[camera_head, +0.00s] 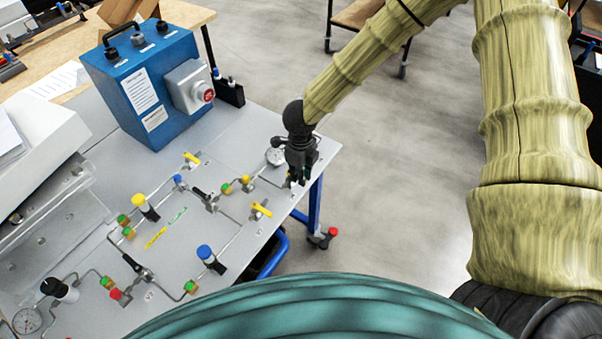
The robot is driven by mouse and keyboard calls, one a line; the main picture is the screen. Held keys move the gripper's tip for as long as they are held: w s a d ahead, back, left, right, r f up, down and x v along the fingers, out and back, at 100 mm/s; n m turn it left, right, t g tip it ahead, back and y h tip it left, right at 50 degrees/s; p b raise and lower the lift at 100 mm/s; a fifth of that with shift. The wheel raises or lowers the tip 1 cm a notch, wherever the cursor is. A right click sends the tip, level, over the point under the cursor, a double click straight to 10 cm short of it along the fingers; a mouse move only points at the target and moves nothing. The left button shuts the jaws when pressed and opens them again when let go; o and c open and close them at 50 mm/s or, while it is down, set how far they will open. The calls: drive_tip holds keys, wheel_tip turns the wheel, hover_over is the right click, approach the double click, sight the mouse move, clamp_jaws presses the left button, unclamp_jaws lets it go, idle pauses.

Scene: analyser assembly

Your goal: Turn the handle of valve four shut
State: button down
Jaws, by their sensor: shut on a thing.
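My dark gripper (298,180) points down at the right edge of the grey panel table (322,150), just right of a round gauge (275,156). It is shut on a small valve handle at the end of the pipework; the fingers hide nearly all of it, so its angle cannot be told. Other valves with yellow handles show at the back (192,158), in the middle (245,180) and nearer the front (262,210). No number marking valve four is readable.
A blue control box (150,85) with a red button stands at the back left. Blue-topped (205,252) and yellow-topped (140,200) knobs rise from the panel among thin pipes. A white casing (40,140) is at left. Open floor (400,150) lies right of the table.

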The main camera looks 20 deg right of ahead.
drive_tip(key=shift+w+r, duration=0.1)
drive_tip(key=c, duration=1.4)
unclamp_jaws()
drive_tip(key=shift+c, duration=0.2)
wheel_tip(320, 180, up, 12)
